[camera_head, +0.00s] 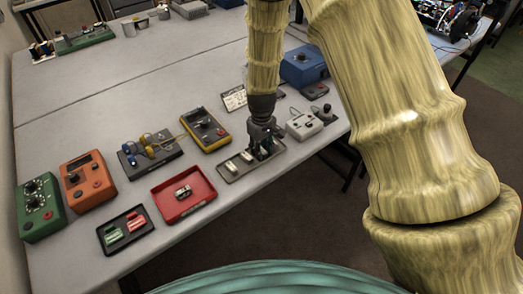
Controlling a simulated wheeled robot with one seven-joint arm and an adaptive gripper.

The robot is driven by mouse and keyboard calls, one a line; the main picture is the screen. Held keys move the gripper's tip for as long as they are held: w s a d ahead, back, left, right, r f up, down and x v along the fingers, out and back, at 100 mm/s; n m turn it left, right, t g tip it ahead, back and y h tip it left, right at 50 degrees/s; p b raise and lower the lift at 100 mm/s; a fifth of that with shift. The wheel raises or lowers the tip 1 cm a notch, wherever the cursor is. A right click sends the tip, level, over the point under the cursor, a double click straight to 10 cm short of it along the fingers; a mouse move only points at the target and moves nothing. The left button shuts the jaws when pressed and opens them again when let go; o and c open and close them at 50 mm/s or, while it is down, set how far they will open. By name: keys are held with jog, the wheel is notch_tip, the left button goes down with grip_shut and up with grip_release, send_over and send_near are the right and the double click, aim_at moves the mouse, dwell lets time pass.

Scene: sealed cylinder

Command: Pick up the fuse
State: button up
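A small silver-and-dark piece (183,192) that looks like a fuse lies in the red tray (168,211), near its middle. Small pale pieces (231,166) lie in a grey tray (232,178) to the right; they are too small to tell whether one is a fuse. My gripper (264,154) points down at the right end of the grey tray, apart from the red tray. Its dark fingers hide that end of the tray. Whether they touch or hold something there cannot be made out.
A black tray (108,246) with red and green pieces is at the front left. Orange (86,181), green (42,207) and yellow (206,130) meters stand around. A grey device (303,125) stands close right of my gripper. The table's back left is mostly clear.

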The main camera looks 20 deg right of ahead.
grip_shut()
jog(key=shift+r, duration=0.2)
